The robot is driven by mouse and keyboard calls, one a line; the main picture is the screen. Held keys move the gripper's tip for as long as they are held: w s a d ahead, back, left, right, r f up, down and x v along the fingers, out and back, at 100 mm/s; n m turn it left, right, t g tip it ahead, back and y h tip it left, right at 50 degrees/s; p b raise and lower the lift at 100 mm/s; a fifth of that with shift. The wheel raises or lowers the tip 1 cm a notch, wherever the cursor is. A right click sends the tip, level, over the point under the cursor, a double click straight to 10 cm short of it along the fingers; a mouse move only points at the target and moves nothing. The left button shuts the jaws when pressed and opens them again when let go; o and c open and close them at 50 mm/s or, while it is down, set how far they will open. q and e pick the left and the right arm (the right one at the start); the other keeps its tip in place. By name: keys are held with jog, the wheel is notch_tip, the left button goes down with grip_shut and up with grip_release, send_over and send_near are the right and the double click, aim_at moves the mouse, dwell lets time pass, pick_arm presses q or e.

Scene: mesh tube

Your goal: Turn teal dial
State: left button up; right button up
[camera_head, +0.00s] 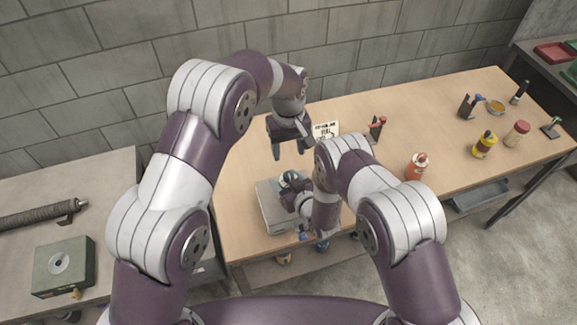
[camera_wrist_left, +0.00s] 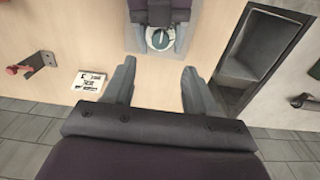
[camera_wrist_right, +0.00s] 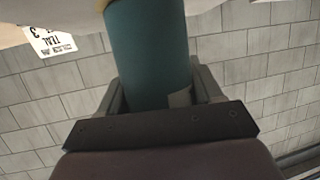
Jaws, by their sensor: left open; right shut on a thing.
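The teal dial (camera_head: 290,177) sits on a grey box (camera_head: 268,207) near the front edge of the wooden table. My right gripper (camera_head: 291,187) is shut on the dial; in the right wrist view the dial (camera_wrist_right: 148,45) fills the space between the fingers, with a pale patch on its side. The left wrist view shows the dial (camera_wrist_left: 160,39) from above, with a light mark on top, partly covered by my right gripper. My left gripper (camera_head: 290,150) is open and empty, behind the dial and apart from it. A white card (camera_head: 326,130) lettered in black, seemingly "TEAL 3", stands behind.
An orange bottle (camera_head: 417,166), a yellow bottle (camera_head: 484,145) and a red-capped jar (camera_head: 517,133) stand to the right. A small stand with red tools (camera_head: 376,127) is near the card. A green box (camera_head: 64,266) sits on a separate left table. The wall is behind.

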aim_at(288, 173)
pick_arm(q)
notch_tip(288, 173, down, 10)
jog(key=shift+r, duration=0.25)
jog(key=shift+c, duration=0.4)
grip_shut()
jog(key=n, duration=0.4)
jog(key=shift+n, duration=0.4)
